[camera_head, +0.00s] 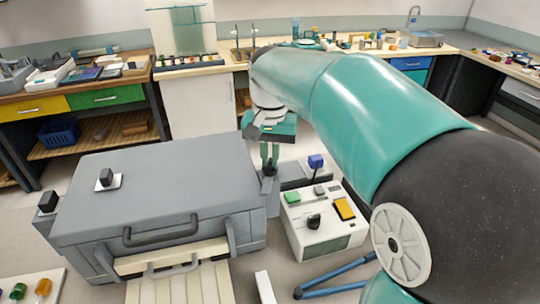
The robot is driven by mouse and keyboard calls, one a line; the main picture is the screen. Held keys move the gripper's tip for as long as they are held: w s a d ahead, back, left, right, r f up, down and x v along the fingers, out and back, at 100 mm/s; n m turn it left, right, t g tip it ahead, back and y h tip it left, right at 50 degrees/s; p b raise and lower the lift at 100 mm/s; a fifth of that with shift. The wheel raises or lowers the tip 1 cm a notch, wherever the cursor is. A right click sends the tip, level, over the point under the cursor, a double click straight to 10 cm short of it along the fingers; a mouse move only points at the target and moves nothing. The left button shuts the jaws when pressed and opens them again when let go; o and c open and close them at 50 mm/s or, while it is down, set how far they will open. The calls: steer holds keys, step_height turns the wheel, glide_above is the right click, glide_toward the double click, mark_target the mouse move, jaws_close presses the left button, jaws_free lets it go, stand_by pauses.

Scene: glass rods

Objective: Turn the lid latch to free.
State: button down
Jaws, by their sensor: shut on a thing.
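A large grey box with a closed grey lid (160,185) stands at the left front. My gripper (269,166) points down at the right edge of this box. Its green fingers are shut on a small dark knob (268,171), which looks like the lid latch. The fingers hide most of the knob, so I cannot tell its turn angle. Another black knob (106,177) sits on a white plate on top of the lid. A black block (47,202) sticks up at the box's left side.
A white control box (322,222) with green and yellow buttons, a black knob and a blue-topped lever (316,161) stands close right of my gripper. Blue bars (335,281) lie in front of it. Benches line the back. My arm covers much of the right.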

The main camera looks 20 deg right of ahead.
mark_target(270, 162)
steer(key=n, duration=0.4)
steer(key=shift+r+n, duration=0.1)
steer(key=shift+n, duration=0.3)
stand_by(0.4)
steer(key=c, duration=1.5)
jaws_free()
step_height(270, 162, up, 14)
steer(key=shift+f, duration=0.15)
